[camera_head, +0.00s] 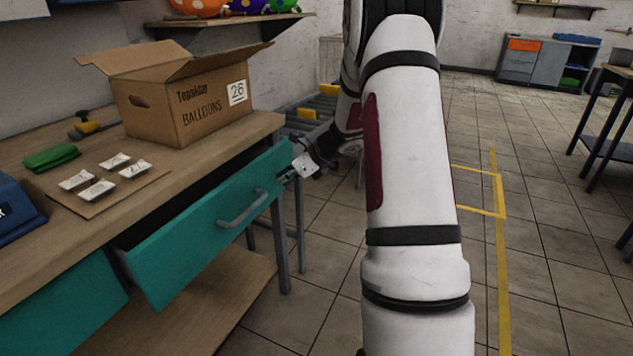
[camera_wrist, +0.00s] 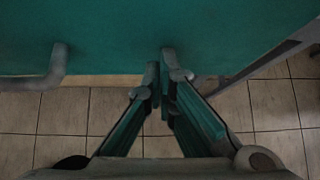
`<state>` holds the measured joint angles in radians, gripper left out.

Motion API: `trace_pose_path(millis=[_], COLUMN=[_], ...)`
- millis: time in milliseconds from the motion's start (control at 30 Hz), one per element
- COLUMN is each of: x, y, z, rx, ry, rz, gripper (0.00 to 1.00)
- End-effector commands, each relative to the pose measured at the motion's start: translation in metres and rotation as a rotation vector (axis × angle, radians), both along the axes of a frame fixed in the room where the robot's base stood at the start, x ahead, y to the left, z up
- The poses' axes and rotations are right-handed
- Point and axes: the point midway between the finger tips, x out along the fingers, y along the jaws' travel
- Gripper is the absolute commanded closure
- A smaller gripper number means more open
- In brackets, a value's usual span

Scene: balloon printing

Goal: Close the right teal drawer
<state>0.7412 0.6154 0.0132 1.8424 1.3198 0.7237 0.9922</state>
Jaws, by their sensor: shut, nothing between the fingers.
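The right teal drawer (camera_head: 200,232) stands pulled out from under the wooden workbench, with a dark gap behind its front. Its grey bar handle (camera_head: 243,208) is on the front face, and part of the handle (camera_wrist: 52,70) shows at the left of the wrist view. My gripper (camera_head: 294,171) is at the right end of the drawer front. In the wrist view my gripper (camera_wrist: 161,72) is shut and empty, its fingertips against or very close to the teal panel (camera_wrist: 115,35), right of the handle. I cannot tell whether they touch.
Another teal drawer (camera_head: 68,312) sits at the lower left. On the workbench (camera_head: 70,225) are an open cardboard balloon box (camera_head: 185,105), several small white packets and a green item (camera_head: 51,157). Bench legs stand below the drawer's right end. Tiled floor is open to the right.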

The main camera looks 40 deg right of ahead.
Motion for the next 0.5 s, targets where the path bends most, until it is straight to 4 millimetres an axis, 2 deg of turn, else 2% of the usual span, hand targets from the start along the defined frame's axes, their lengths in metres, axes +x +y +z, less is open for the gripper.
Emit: trace_pose_path(millis=[33, 200, 333, 500], x=[0.013, 0.047, 0.063, 0.072], y=[0.006, 0.018, 0.023, 0.026], z=[0.001, 0.001, 0.001, 0.000], rx=[0.000, 0.000, 0.000, 0.000], ry=[0.000, -0.001, 0.000, 0.000], rz=[0.004, 0.003, 0.001, 0.000], gripper=[1.00, 1.00, 1.00, 1.00])
